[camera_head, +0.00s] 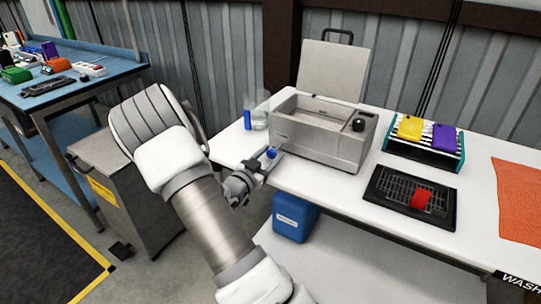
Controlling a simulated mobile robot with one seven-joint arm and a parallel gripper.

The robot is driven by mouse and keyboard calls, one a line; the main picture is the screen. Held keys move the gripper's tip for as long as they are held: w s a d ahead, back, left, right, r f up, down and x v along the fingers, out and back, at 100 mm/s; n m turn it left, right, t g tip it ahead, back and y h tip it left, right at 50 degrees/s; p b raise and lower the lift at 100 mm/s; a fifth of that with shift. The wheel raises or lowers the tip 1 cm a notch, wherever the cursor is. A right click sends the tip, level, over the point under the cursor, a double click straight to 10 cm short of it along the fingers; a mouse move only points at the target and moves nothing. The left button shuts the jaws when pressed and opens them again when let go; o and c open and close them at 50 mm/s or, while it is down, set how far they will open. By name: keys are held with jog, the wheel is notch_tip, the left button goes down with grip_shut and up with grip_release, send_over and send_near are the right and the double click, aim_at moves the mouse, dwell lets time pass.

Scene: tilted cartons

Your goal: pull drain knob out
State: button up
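A grey metal bath (318,149) stands on the white table with its lid (333,68) raised at the back. A small blue knob (272,152) shows at the lower left of the bath and looks like the drain knob. My gripper (264,163) is at the table's left front edge, with its dark fingers close to the blue knob. I cannot tell whether the fingers touch it or are open or shut. A black dial (359,125) is at the bath's right end.
A clear beaker (259,118) and a small blue item (247,120) stand left of the bath. Right are a rack (424,157) with yellow and purple items, a black tray (386,189) holding a red item, and an orange mat (518,200). A blue container (292,218) sits below the tabletop.

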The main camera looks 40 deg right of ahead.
jog(key=p+v, duration=0.1)
jog(key=v, duration=1.6)
jog(key=shift+a, duration=0.2)
jog(key=shift+s, duration=0.1)
